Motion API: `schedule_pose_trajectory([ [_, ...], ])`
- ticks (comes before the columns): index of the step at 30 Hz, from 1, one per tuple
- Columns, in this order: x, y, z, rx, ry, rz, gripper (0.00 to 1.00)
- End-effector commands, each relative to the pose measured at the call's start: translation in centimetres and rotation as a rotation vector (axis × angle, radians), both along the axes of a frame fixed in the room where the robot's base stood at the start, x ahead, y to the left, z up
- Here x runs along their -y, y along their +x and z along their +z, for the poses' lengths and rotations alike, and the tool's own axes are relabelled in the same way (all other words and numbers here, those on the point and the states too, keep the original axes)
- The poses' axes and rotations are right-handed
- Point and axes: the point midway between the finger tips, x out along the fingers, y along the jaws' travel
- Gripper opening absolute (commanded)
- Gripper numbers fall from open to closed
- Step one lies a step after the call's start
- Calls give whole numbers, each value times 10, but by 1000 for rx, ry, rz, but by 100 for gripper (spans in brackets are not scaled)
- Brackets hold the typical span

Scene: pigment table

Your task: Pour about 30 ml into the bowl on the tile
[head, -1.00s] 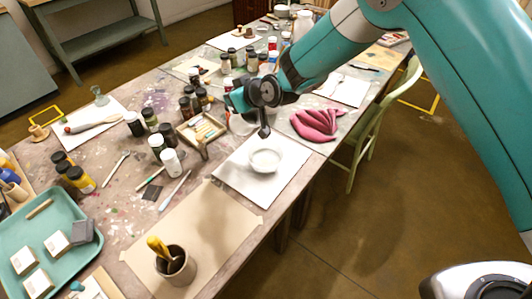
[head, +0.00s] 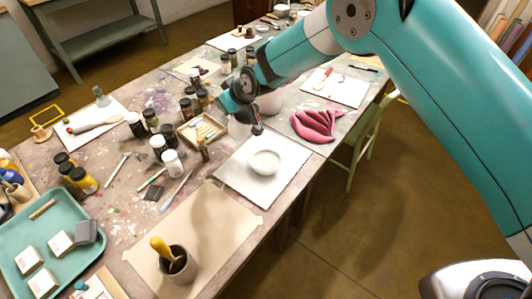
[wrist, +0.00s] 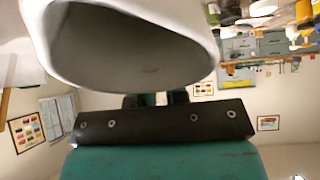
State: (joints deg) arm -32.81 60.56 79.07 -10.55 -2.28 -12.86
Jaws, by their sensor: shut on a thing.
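The white bowl (head: 265,163) sits on the white tile (head: 236,176) near the table's right edge. It has a pale inside; I cannot tell how much liquid it holds. My gripper (head: 257,128) is above and behind the bowl, apart from it. It is shut on a pale jug (head: 270,103), partly hidden behind the gripper in the head view. In the wrist view the white jug (wrist: 215,25) fills the top, its wide mouth and grey inside facing the camera. No stream of liquid shows. The jug's exact tilt and fill level are unclear.
A crumpled pink cloth (head: 314,125) lies right of the tile. A wooden box of pastels (head: 202,129) and several dark jars stand to the left. A cup with a yellow-handled tool (head: 178,265) stands on the brown paper (head: 215,225) in front.

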Motion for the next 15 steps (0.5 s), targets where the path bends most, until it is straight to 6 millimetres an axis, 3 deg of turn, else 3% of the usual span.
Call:
schedule_pose_trajectory([
  [15, -19, 9, -27, -194, -221, 33, 0],
])
